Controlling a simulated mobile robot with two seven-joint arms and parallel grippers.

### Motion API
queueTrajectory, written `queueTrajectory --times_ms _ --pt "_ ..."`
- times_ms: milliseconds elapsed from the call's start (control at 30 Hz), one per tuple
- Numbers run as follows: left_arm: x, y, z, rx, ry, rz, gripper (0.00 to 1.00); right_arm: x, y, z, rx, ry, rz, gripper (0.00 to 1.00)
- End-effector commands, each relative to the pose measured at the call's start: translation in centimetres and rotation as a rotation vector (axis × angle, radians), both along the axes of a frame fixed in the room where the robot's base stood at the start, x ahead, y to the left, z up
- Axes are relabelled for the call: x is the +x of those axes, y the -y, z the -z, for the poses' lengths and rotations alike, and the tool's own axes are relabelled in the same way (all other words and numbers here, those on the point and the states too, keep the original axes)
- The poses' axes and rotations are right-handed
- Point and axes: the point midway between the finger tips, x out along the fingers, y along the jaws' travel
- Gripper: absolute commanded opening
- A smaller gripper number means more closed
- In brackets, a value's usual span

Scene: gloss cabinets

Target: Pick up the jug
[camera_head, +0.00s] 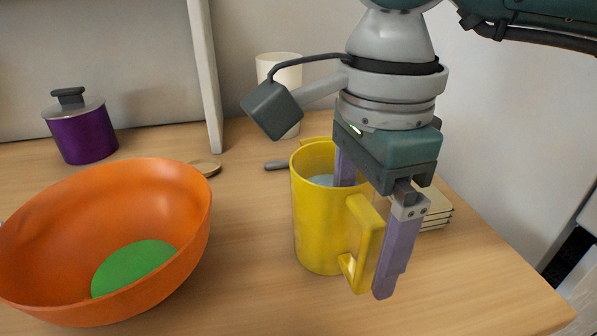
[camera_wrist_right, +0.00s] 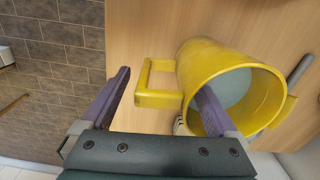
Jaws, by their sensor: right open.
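The yellow jug (camera_head: 320,225) stands upright on the wooden counter, its squared handle (camera_head: 367,245) toward the right front. My right gripper (camera_head: 367,225) comes down over it from above, open. One purple finger reaches inside the jug's mouth and the other is outside, past the handle. The right wrist view also shows the jug (camera_wrist_right: 205,60), with one finger in its opening and the other finger beyond the handle, apart from it. The jaws of the right gripper (camera_wrist_right: 160,100) are not closed on the wall or handle. My left gripper is not seen.
A large orange bowl (camera_head: 185,225) with something green (camera_head: 135,266) inside stands at the left. Stacked pale slabs (camera_head: 437,212) lie right of the jug. The counter's right edge is near.

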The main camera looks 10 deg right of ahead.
Motion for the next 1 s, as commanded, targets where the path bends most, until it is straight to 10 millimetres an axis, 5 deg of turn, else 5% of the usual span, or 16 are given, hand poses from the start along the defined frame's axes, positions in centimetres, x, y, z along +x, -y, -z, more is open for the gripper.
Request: queueTrajectory --times_ms 133,433,1000 --pt "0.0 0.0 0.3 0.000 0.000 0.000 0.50 -0.1 0.0 2.0 0.001 -0.002 0.000 0.94" --pt "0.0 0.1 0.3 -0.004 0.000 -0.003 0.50 0.0 0.0 2.3 0.001 0.000 -0.001 0.92" --pt "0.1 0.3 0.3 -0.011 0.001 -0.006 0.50 -0.1 0.0 2.3 0.001 -0.001 -0.001 0.28"
